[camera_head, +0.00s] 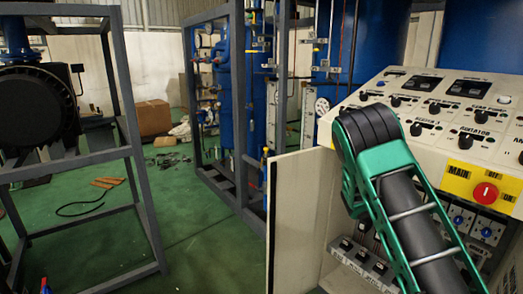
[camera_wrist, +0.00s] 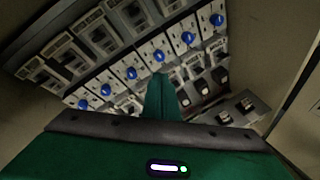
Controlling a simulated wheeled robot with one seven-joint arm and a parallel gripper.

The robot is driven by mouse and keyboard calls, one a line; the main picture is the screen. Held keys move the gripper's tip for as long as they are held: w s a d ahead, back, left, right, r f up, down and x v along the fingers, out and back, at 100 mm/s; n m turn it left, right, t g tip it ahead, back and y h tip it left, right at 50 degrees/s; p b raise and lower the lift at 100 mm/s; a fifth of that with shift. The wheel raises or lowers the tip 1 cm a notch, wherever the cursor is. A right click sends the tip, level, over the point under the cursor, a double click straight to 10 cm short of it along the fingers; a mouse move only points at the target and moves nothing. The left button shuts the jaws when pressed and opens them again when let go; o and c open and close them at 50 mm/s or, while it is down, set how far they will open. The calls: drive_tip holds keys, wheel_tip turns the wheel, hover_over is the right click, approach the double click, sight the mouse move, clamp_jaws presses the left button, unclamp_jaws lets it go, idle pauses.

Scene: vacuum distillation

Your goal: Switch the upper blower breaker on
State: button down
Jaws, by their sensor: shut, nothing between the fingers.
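In the wrist view, my gripper (camera_wrist: 160,82) is shut and empty. Its green fingertips point into an open cabinet, in front of a bank of electrical devices. A row of white units with blue knobs (camera_wrist: 131,73) runs diagonally behind and around the fingertips. Just right of the fingertips are several breakers with dark toggles (camera_wrist: 201,87); I cannot tell whether the fingertips touch one. Further down right is another short row of switches (camera_wrist: 246,105). No label is readable, so I cannot tell which is the upper blower breaker. The head view hides my gripper behind my arm.
In the head view, the control panel (camera_head: 440,105) with knobs and a red main switch (camera_head: 485,192) is above the cabinet opening. The open cabinet door (camera_head: 297,225) stands left of my arm. A grey metal frame (camera_head: 130,130) is further left, with green floor (camera_head: 195,225) between.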

drive_tip(key=s+a+r+m+g+y, duration=0.1)
drive_tip(key=s+a+r+m+y, duration=0.35)
drive_tip(key=s+a, duration=0.55)
drive_tip(key=s+a+r+m+y, duration=0.35)
drive_tip(key=s+a+m, duration=0.35)
drive_tip(key=s, duration=0.4)
drive_tip(key=s+a+r+m+g+y, duration=0.1)
drive_tip(key=s+a+r+m+y, duration=0.35)
drive_tip(key=s+a, duration=0.6)
drive_tip(key=s+d+f+m+g, duration=0.1)
drive_tip(key=s+d+m+g, duration=0.1)
drive_tip(key=s+d, duration=0.4)
drive_tip(key=s+d+f+m+g, duration=0.1)
drive_tip(key=s+d+m, duration=0.3)
drive_tip(key=s, duration=0.7)
drive_tip(key=shift+s+d+f+m+g, duration=0.35)
drive_tip(key=shift+d+g, duration=0.25)
drive_tip(key=shift+d, duration=0.35)
